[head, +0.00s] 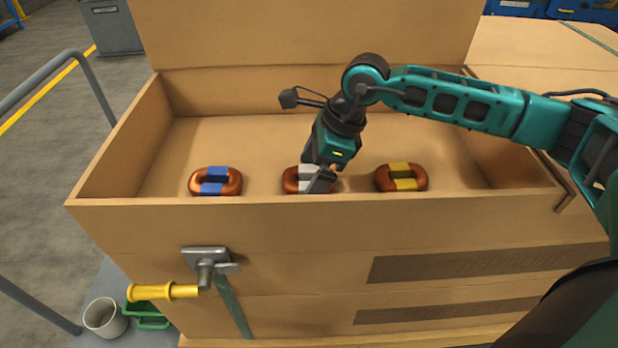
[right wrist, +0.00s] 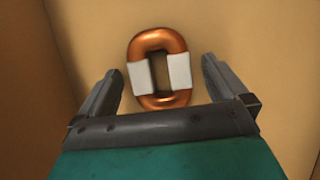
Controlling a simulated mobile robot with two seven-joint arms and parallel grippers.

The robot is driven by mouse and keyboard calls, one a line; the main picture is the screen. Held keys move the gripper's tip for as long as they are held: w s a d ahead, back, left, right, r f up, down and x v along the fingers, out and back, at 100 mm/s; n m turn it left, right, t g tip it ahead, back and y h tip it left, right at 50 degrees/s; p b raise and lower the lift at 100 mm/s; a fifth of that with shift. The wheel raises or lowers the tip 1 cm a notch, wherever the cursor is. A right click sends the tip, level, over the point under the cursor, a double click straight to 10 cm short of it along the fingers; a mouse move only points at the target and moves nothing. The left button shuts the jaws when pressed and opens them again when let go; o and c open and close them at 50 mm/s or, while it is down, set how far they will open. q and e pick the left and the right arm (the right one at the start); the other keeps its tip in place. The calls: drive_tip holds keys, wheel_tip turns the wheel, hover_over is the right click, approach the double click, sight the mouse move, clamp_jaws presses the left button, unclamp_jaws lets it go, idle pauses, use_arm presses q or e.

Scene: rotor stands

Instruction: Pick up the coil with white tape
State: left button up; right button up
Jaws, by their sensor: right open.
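The coil with white tape (head: 292,181) is a copper-coloured oval ring with two white bands. It lies in the cardboard box, between two other coils. My right gripper (head: 319,184) is over it in the head view and hides part of its right side. In the right wrist view the coil (right wrist: 179,70) lies ahead of and between the two open fingers of the gripper (right wrist: 160,88). There is a gap on each side, and nothing is held. My left gripper is not in view.
A coil with blue tape (head: 215,182) lies to the left and a coil with yellow tape (head: 401,178) to the right. The box's front wall (head: 300,225) stands close before the coils. A yellow-handled crank (head: 165,291) sticks out in front.

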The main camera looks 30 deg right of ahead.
drive_tip(key=c, duration=1.3)
drive_tip(key=shift+r, duration=0.1)
drive_tip(key=shift+c, duration=0.5)
